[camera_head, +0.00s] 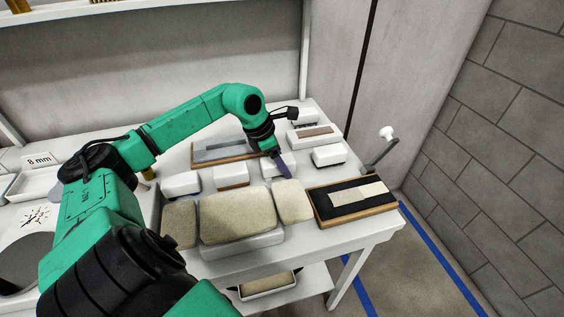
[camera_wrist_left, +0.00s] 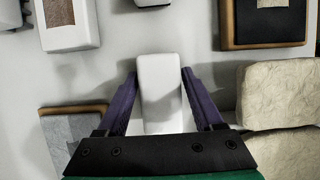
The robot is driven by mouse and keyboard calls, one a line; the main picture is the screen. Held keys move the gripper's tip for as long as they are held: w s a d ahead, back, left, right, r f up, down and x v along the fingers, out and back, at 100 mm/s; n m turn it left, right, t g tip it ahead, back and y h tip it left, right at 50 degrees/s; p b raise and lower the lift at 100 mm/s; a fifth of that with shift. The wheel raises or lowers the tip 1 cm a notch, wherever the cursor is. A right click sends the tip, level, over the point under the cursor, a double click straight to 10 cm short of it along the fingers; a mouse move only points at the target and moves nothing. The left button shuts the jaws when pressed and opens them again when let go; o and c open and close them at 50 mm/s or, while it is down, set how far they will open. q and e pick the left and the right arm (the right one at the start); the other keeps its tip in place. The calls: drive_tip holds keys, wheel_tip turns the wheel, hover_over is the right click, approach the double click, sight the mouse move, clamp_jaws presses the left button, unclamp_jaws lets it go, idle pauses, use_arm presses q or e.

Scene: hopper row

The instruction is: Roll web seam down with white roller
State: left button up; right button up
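A dark board with a wooden rim (camera_head: 322,212) lies at the table's right edge. Two pale strips (camera_head: 352,194) meet on it in a visible seam. The board also shows at the upper right of the left wrist view (camera_wrist_left: 229,30). No thing is plainly a roller; a white head (camera_head: 387,133) on a grey rod stands beyond the board. My left gripper (camera_head: 284,172) has its purple fingers either side of a white rounded block (camera_wrist_left: 159,90), with narrow gaps, so it looks open. In the head view the fingers partly hide that block. My right gripper is out of view.
Pale cushion-like blocks (camera_head: 240,214) line the table's front. Several white blocks (camera_head: 181,184) stand in a row behind them. A wood-edged grey plate (camera_head: 218,148) lies further back. A white tray (camera_head: 38,185) is at left. Bare table shows between items.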

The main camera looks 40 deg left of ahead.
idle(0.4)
use_arm(q)
drive_tip(key=shift+r, duration=0.15)
drive_tip(key=shift+r+p, duration=0.4)
drive_tip(key=shift+r, duration=0.1)
clamp_jaws()
